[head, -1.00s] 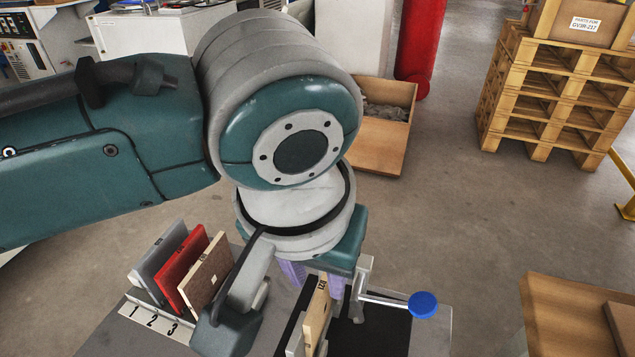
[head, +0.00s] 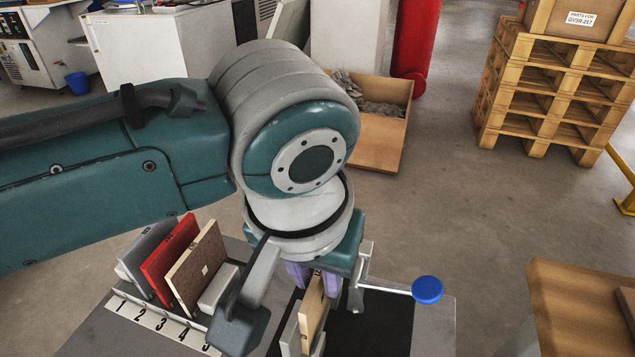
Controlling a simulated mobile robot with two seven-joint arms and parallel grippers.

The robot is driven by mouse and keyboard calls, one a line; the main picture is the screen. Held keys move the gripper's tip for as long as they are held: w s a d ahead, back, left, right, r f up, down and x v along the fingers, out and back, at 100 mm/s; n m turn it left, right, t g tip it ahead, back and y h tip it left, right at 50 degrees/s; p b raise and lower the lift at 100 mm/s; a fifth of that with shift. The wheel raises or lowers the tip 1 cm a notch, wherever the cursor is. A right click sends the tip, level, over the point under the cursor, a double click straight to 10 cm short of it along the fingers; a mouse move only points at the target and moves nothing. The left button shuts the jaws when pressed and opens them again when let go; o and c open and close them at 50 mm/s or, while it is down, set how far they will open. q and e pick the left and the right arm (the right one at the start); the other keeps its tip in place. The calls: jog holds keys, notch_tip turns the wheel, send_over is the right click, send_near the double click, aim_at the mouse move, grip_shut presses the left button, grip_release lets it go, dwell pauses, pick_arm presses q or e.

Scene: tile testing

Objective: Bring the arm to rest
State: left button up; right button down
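My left gripper (head: 315,279) comes down from the teal wrist, pointing downward. Its two purple fingers stand apart, one on each side of a tile's upper end in the head view. A beige tile (head: 312,312) stands on edge in a grey clamp fixture (head: 290,335), just below and in front of the fingers. I cannot tell whether the fingers touch it. Part of the fingers is hidden behind the tile and my wrist. My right gripper is not in view.
A numbered rack (head: 155,318) at the left holds a grey tile (head: 143,255), a red tile (head: 167,262) and a beige tile (head: 196,268). A blue-knobbed lever (head: 428,290) sticks out right of the fixture. A wooden table (head: 575,310) stands at the right.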

pick_arm(q)
grip_shut()
dwell(1.2)
jog(key=w+p+v, duration=0.2)
jog(key=p+v, duration=0.8)
jog(key=p, duration=0.3)
jog(key=shift+d+r, duration=0.4)
jog(key=shift+r, duration=0.3)
jog(key=shift+w, duration=0.1)
